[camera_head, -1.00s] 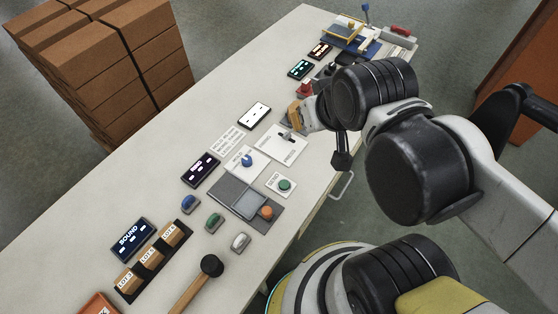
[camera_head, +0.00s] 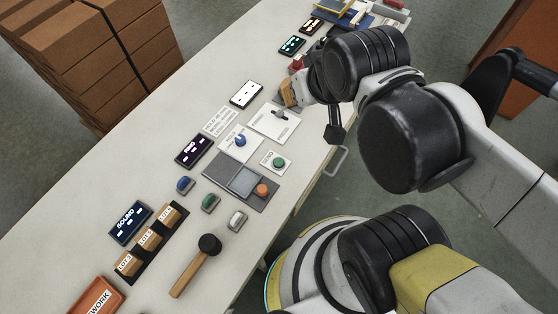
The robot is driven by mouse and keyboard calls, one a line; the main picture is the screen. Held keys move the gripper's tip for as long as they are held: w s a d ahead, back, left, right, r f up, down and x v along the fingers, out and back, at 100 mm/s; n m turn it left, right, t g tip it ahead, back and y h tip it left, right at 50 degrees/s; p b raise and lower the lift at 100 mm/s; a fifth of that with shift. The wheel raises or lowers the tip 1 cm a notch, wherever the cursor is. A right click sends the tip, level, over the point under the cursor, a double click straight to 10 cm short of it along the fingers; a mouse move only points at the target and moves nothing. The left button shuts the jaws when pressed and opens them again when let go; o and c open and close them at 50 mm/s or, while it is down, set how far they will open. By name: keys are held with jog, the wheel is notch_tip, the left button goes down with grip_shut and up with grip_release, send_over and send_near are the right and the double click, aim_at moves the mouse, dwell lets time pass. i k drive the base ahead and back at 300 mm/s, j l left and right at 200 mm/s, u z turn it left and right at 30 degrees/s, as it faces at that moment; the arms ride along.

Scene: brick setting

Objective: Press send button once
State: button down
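The send button is a green round button (camera_head: 279,162) on a small white plate lettered SEND, near the table's front edge. Nothing covers it. My gripper (camera_head: 292,94) is at the end of my arm, up and to the right of the button in the picture, over or beside the white lever plate. It is apart from the button. My wrist hides most of it; an orange-brown piece shows at its tip, and I cannot tell whether that is a finger or a held thing. Whether the fingers are open does not show.
A grey panel with an orange button (camera_head: 262,190) lies just left of the send plate. A white plate with a blue knob (camera_head: 239,141) and a lever plate (camera_head: 274,123) lie behind it. A mallet (camera_head: 197,263) lies at the front left.

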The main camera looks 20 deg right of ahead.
aim_at(278, 162)
jog(key=k+j, duration=0.15)
jog(key=k, duration=0.7)
